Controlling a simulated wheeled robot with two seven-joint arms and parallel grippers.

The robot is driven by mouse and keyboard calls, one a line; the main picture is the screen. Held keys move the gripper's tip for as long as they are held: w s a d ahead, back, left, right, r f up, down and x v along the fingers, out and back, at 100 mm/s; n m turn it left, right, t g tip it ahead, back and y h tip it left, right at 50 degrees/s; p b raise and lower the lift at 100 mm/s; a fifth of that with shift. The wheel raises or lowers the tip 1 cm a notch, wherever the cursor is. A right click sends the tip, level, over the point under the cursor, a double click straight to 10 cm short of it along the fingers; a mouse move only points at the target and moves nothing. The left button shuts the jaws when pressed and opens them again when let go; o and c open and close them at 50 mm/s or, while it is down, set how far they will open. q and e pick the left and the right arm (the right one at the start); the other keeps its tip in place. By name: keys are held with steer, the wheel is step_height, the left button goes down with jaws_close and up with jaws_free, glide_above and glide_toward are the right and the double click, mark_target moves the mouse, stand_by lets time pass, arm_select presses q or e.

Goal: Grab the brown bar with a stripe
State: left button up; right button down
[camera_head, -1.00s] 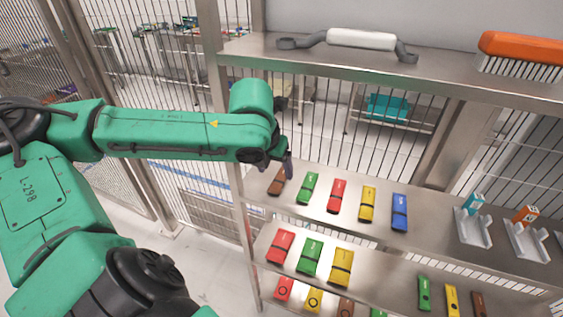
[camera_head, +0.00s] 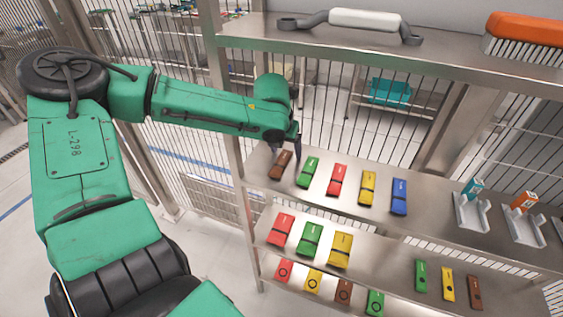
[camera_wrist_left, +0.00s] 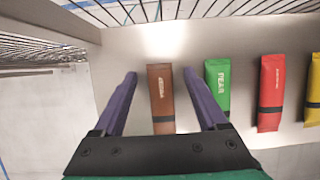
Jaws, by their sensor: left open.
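The brown bar with a dark stripe (camera_head: 281,165) lies at the left end of the top row of bars on the middle shelf. My left gripper (camera_head: 286,149) is at the bar's far end in the head view. In the left wrist view the brown bar (camera_wrist_left: 160,92) lies between the two purple fingers of the open left gripper (camera_wrist_left: 160,76), with a gap on each side. Its black stripe shows near the gripper's palm. The right finger is close to the green bar (camera_wrist_left: 217,84). My right gripper is not in view.
Red (camera_head: 337,180), yellow (camera_head: 367,188) and blue (camera_head: 398,197) bars lie further right in the same row. Other brown bars lie lower, one with a ring (camera_head: 343,291) and one at the right (camera_head: 475,292). An upper shelf (camera_head: 260,40) with a handle and a brush hangs above.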

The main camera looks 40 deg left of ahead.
arm_select(q)
steer(key=shift+s+r, duration=0.1)
steer(key=shift+c, duration=0.3)
jaws_close()
